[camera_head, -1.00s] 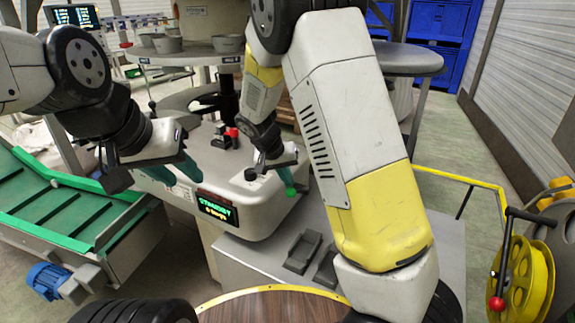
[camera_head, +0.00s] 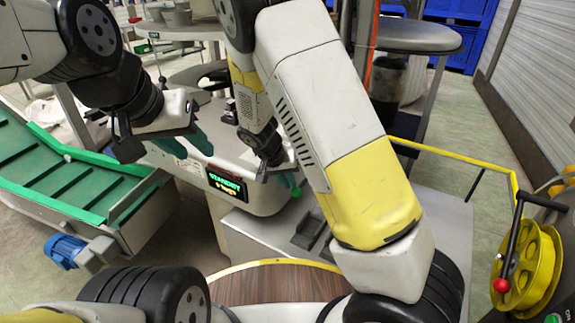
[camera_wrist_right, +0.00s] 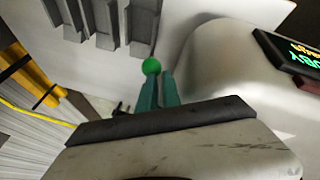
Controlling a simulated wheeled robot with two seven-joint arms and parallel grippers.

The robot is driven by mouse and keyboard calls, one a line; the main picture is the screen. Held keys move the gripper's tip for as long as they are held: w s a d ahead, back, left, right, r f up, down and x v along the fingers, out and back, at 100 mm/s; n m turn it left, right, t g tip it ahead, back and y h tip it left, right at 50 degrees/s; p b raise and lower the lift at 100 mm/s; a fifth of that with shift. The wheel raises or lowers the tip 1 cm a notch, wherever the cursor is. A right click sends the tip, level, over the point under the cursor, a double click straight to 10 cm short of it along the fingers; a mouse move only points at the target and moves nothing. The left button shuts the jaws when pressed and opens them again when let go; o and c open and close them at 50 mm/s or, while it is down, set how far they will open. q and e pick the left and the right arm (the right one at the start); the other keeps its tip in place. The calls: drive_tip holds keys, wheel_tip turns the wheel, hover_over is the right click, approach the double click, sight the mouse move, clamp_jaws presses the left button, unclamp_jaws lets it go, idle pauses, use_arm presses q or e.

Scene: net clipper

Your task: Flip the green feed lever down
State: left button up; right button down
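The green ball knob of the feed lever (camera_wrist_right: 151,66) shows in the right wrist view just beyond my right fingertips. Its shaft is hidden. In the head view a bit of the green knob (camera_head: 296,192) shows at the right end of the white console (camera_head: 262,201). My right gripper (camera_head: 287,179) is at that end. In the wrist view its teal fingers (camera_wrist_right: 160,76) are close together with the ball at the tip of the left one; I cannot tell whether they touch it. My left gripper (camera_head: 183,144) is left of the console, its teal fingers apart and empty.
The console has a lit STANDBY display (camera_head: 228,185). A green conveyor (camera_head: 65,190) stands at the left with a blue motor (camera_head: 63,250). A yellow reel (camera_head: 527,268) with a red-knobbed crank and a yellow rail (camera_head: 450,153) are at the right. Dark blocks (camera_head: 308,230) lie below the console.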

drive_tip(key=shift+s+d+f, duration=0.2)
drive_tip(key=shift+s+f, duration=0.2)
drive_tip(key=shift+f, duration=0.1)
drive_tip(key=shift+r, duration=0.1)
drive_tip(key=w+v, duration=0.1)
drive_tip(key=v, duration=0.7)
drive_tip(key=shift+a+r, duration=0.15)
drive_tip(key=shift+r, duration=0.1)
drive_tip(key=s+d+r+n+t+y, duration=0.1)
drive_tip(key=s+d+r+y, duration=0.2)
drive_tip(key=s+d+r, duration=0.3)
drive_tip(key=s+d+r+n+t+y, duration=0.1)
drive_tip(key=s+d+r+y, duration=0.2)
drive_tip(key=s+r, duration=1.1)
drive_tip(key=shift+d+r+t, duration=0.25)
drive_tip(key=shift+d+t, duration=0.15)
drive_tip(key=shift+d, duration=1.45)
